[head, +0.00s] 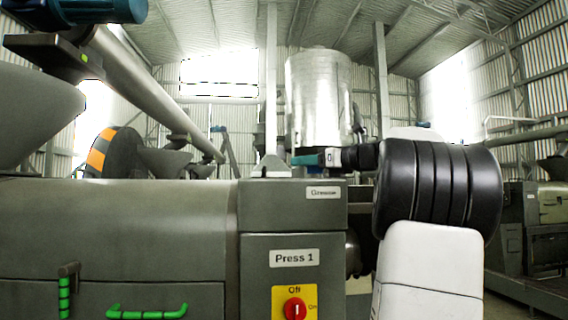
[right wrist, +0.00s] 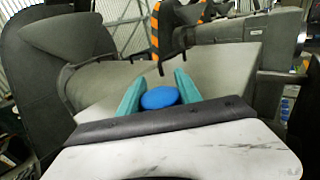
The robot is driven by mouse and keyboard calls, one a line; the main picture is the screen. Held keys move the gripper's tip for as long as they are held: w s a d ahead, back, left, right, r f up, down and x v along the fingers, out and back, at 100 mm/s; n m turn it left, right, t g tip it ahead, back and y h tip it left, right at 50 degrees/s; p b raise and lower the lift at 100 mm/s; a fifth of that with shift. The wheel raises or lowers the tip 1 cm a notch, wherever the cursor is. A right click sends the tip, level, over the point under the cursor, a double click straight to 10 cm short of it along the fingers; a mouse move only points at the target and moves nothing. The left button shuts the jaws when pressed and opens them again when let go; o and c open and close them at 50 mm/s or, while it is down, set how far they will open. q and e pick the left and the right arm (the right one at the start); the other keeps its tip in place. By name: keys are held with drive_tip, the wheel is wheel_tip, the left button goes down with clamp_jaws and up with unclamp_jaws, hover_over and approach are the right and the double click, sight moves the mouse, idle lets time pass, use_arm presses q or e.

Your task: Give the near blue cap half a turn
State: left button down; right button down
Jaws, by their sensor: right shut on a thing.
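A round blue cap (right wrist: 160,98) shows in the right wrist view, between the two teal fingers of my right gripper (right wrist: 160,84). The fingers stand on either side of it and are shut on it. In the head view my right gripper (head: 303,160) reaches in from the right, its teal fingers just above the top of the grey cabinet marked Grease (head: 328,220). My left gripper is in neither view.
Below the Grease panel is a Press 1 panel with a red switch on a yellow plate (head: 297,303). A long grey press housing (head: 120,225) with green handles fills the left. A grey post (head: 271,90) rises beside the gripper. A shiny tank (head: 318,90) stands behind.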

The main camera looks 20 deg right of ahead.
drive_tip(key=m+h, duration=0.1)
drive_tip(key=h, duration=0.1)
drive_tip(key=m+t+h, duration=0.2)
drive_tip(key=h, duration=0.1)
drive_tip(key=shift+w+d+m+h, duration=0.1)
drive_tip(key=shift+d+m+h, duration=0.2)
drive_tip(key=shift+m, duration=0.1)
drive_tip(key=shift+d+m+g+h, duration=0.1)
drive_tip(key=shift+d+m+h, duration=0.2)
drive_tip(key=shift+m+h, duration=0.8)
drive_tip(key=shift+d+m+g+h, duration=0.1)
drive_tip(key=shift+d+m+h, duration=0.4)
drive_tip(key=shift+h, duration=1.05)
drive_tip(key=shift+d+m+g+h, duration=0.1)
drive_tip(key=shift+d+m+h, duration=0.05)
drive_tip(key=shift+m+h, duration=1.05)
drive_tip(key=shift+d+h, duration=0.1)
drive_tip(key=shift+h, duration=0.55)
drive_tip(key=shift+s+d+m+g+h, duration=0.1)
drive_tip(key=shift+m+g+h, duration=0.5)
drive_tip(key=shift+m+h, duration=0.35)
drive_tip(key=shift+s+d+m+g+h, duration=0.1)
drive_tip(key=shift+m+g+h, duration=0.55)
drive_tip(key=shift+h, duration=0.5)
drive_tip(key=shift+s+d+f+m+g+h, duration=0.1)
drive_tip(key=shift+s+d+m+g+h, duration=0.05)
drive_tip(key=shift+m+g+h, duration=0.8)
drive_tip(key=shift+s+d+m+g+h, duration=0.15)
drive_tip(key=shift+m+g+h, duration=0.7)
drive_tip(key=shift+g+h, duration=0.2)
